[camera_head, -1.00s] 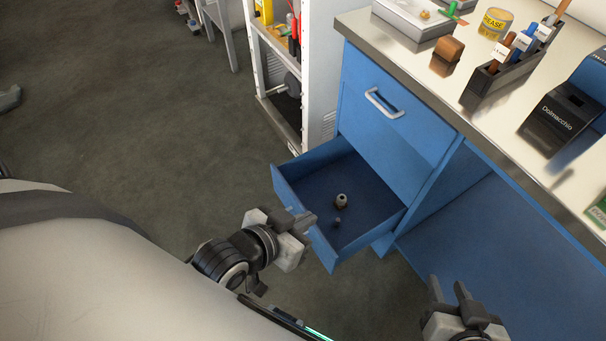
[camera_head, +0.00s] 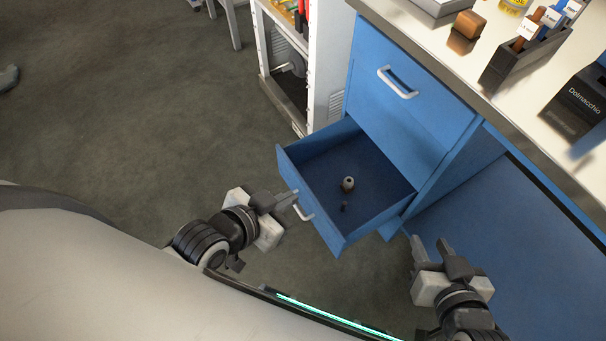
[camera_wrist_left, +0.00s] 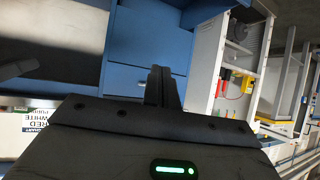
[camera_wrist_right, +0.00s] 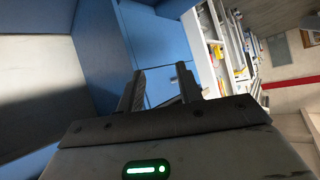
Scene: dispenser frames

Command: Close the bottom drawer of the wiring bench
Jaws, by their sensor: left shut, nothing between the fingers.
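The bottom drawer (camera_head: 322,228) of the blue wiring bench stands pulled out, with its silver handle (camera_head: 303,209) on the front panel. A small grey cylindrical part (camera_head: 347,184) and a smaller dark piece (camera_head: 344,207) lie in it. My left gripper (camera_head: 290,199) is shut and empty, its tips close to the front panel beside the handle; I cannot tell whether they touch. Its closed fingers show in the left wrist view (camera_wrist_left: 161,86). My right gripper (camera_head: 429,244) is open and empty, right of the drawer; its spread fingers show in the right wrist view (camera_wrist_right: 161,88).
The closed upper drawer (camera_head: 408,110) with its own handle is above. The worktop (camera_head: 455,62) holds a brown block, a black marker holder (camera_head: 510,60) and a black device (camera_head: 580,105). A white shelf unit (camera_head: 320,70) stands left of the bench.

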